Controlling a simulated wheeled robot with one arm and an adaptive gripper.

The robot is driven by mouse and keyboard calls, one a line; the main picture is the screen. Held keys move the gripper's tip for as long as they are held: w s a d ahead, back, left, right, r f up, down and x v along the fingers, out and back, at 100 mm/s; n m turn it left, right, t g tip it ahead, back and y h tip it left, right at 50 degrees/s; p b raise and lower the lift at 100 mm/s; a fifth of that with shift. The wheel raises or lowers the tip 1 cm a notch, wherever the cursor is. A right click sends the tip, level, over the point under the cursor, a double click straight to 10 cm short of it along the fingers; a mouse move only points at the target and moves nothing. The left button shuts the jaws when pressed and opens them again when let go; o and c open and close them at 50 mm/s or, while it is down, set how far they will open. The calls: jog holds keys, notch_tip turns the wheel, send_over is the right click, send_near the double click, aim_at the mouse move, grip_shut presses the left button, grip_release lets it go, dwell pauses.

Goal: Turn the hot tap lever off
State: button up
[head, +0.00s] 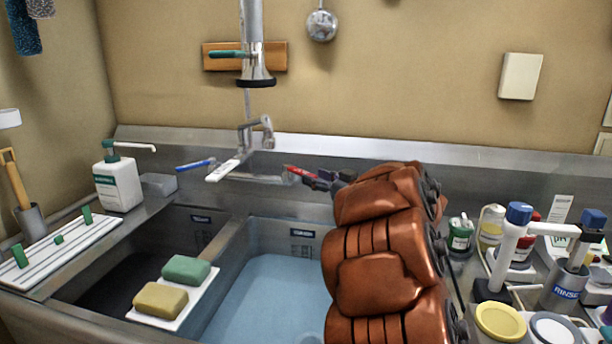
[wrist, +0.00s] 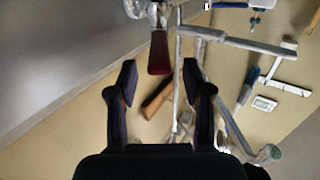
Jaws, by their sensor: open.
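The hot tap lever (head: 298,172) is red and sits on the right side of the sink tap (head: 252,140). In the wrist view the red lever (wrist: 159,54) points toward me, just ahead of the gap between my fingertips. My gripper (head: 326,180) is close to the lever's right end in the head view; I cannot tell whether they touch. In the wrist view my gripper (wrist: 159,76) is open, with dark fingers either side and nothing clasped. The blue-handled lever (head: 195,165) is on the tap's left. My copper-coloured arm hides part of the right basin.
A water-filled basin (head: 262,290) lies below the tap. A divider tray with green (head: 187,269) and yellow (head: 159,301) sponges is at its left. A spray head (head: 257,78) hangs above. A soap bottle (head: 118,183) stands left; bottles and a rinse cup (head: 566,290) crowd the right.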

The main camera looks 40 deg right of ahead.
aim_at(307, 173)
jog(key=shift+w+a, duration=0.15)
jog(key=shift+w, duration=0.95)
jog(key=shift+w+a, duration=0.15)
jog(key=shift+w, duration=0.9)
grip_shut()
